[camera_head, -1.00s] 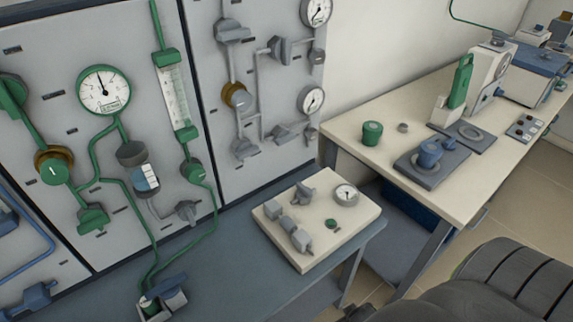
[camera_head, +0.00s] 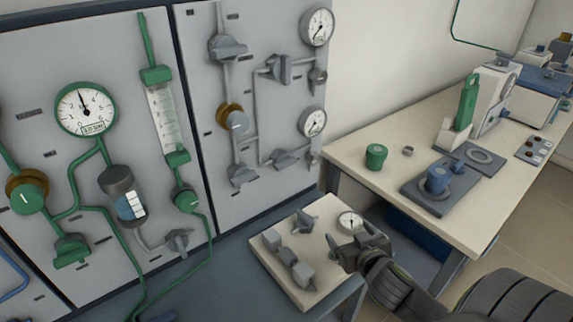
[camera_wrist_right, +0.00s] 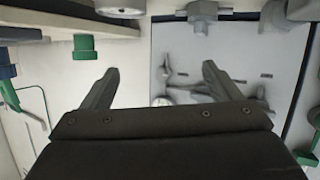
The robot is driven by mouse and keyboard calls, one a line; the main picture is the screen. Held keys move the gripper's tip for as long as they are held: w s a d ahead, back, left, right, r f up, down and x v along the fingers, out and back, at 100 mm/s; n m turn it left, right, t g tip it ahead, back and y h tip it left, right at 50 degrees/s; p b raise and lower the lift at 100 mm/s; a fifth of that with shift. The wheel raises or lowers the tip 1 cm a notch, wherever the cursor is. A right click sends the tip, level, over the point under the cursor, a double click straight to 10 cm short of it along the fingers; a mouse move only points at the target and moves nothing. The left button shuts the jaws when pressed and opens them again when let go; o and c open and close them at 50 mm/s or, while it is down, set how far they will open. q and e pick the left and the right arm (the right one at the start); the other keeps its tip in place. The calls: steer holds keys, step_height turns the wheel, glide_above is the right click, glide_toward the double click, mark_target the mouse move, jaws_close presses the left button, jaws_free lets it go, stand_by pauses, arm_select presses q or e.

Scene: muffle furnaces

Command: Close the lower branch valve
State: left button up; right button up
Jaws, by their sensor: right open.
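The right grey wall panel (camera_head: 205,95) carries grey pipes with several grey valves. On its side branch, an upper grey valve (camera_head: 277,69) sits left of the upper gauge and a lower grey valve (camera_head: 285,159) sits below left of the lower gauge (camera_head: 312,122). Another grey valve (camera_head: 242,175) is at the foot of the main pipe. My right gripper (camera_head: 358,246) is in front of the panel, low and to the right, by the beige box, apart from the valves. In the right wrist view its two fingers (camera_wrist_right: 160,70) are spread with nothing between them. My left gripper is out of view.
A beige box (camera_head: 290,290) with grey valves and a small gauge stands on the blue-grey bench (camera_head: 235,275). A beige table (camera_head: 365,185) at right holds a green jar (camera_head: 376,157) and lab devices. A green-piped panel (camera_head: 50,155) is at left.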

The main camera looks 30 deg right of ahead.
steer(key=w+a+r+n+t+y, duration=0.2)
steer(key=w+r+n+t+y, duration=0.1)
steer(key=w+r+t+y, duration=0.4)
steer(key=g+p, duration=0.2)
steer(key=p, duration=0.8)
glide_toward(288, 165)
steer(key=shift+n, duration=0.3)
steer(key=w, duration=0.6)
steer(key=w+a, duration=0.1)
steer(key=w, duration=0.2)
steer(key=shift+r+p, duration=0.1)
steer(key=shift+p, duration=0.3)
steer(key=shift+w+h, duration=0.4)
steer(key=shift+w, duration=0.5)
steer(key=c, duration=1)
